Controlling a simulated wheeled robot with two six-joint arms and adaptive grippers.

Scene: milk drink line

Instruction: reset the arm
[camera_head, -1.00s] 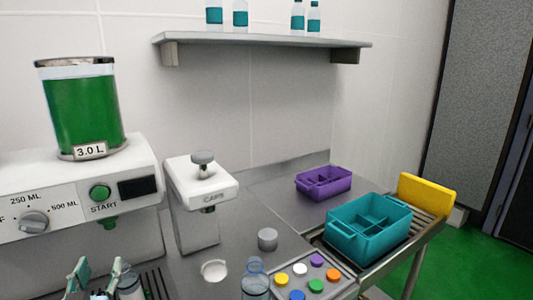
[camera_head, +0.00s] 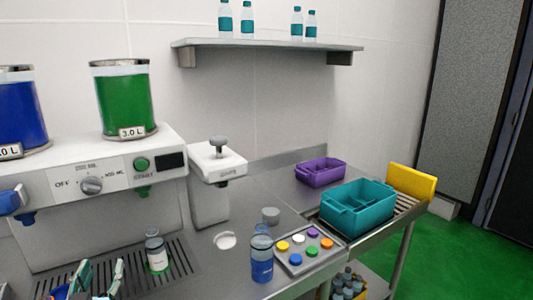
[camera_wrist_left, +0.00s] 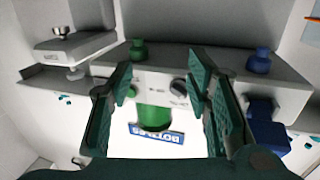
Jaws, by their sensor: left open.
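My left gripper (camera_head: 99,279) is at the lower left of the head view, open, with nothing seen between its fingers there. A clear bottle (camera_head: 154,246) with some green at its bottom stands upright on the drip grate to its right, apart from it. In the left wrist view the open fingers (camera_wrist_left: 160,85) frame the dispenser front, with a green nozzle (camera_wrist_left: 138,53), a dial (camera_wrist_left: 180,88) and a blue nozzle (camera_wrist_left: 260,60). A green shape (camera_wrist_left: 155,118) shows between and beyond the fingers; I cannot tell what it is. My right gripper is not in view.
The dispenser (camera_head: 110,175) and capping machine (camera_head: 217,165) stand behind the grate (camera_head: 195,268). A blue-filled bottle (camera_head: 262,260) stands by the tray of colored caps (camera_head: 328,253). Teal (camera_head: 358,212) and purple (camera_head: 320,172) crates are at the right.

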